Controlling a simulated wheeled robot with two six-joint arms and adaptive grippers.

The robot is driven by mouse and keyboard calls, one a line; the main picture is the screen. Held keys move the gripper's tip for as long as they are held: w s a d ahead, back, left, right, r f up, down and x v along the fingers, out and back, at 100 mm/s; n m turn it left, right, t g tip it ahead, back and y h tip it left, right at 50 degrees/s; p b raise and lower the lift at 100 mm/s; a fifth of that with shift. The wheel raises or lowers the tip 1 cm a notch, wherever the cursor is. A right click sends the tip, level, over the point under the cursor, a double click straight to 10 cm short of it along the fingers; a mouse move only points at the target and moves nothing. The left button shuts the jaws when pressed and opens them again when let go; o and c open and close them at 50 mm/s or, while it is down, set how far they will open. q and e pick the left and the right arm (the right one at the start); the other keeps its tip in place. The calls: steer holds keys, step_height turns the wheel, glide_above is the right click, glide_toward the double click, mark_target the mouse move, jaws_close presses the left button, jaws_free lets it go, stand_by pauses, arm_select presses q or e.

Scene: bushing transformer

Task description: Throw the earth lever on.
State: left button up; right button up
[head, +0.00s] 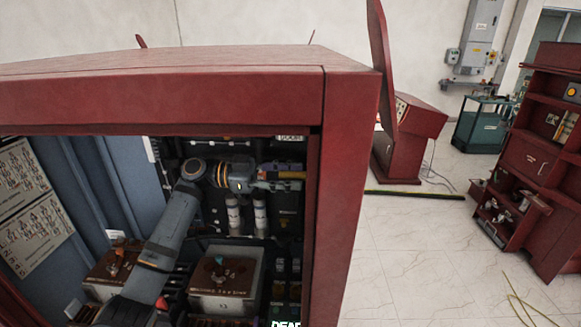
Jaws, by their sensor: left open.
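My left gripper (283,179) is inside the red-framed cabinet (341,160), at the upper right of its opening. My left arm reaches up to it from the bottom left, and its fingers point right, near the dark panel at the back. It is open, and I see nothing held in it. I cannot make out which part is the earth lever; it may be hidden by my arm or too small to tell. A brown-topped box with a small teal knob (219,262) stands below the gripper. My right gripper is not in view.
The cabinet's thick top beam (160,98) and right post border the opening. Two pale cylinders (260,215) stand just below my wrist. Another brown-topped box (110,268) is left of my forearm.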

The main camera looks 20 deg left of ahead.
arm_select(q)
steer(key=shift+f, duration=0.1)
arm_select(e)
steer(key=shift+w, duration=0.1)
arm_select(q)
jaws_close()
arm_select(e)
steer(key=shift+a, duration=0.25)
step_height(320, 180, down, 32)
steer(key=b, duration=3.2)
arm_select(q)
step_height(320, 180, down, 16)
steer(key=s+m+b, duration=0.1)
steer(key=m+b, duration=0.4)
steer(key=m, duration=0.7)
steer(key=shift+d+m, duration=0.2)
steer(key=shift+m, duration=0.1)
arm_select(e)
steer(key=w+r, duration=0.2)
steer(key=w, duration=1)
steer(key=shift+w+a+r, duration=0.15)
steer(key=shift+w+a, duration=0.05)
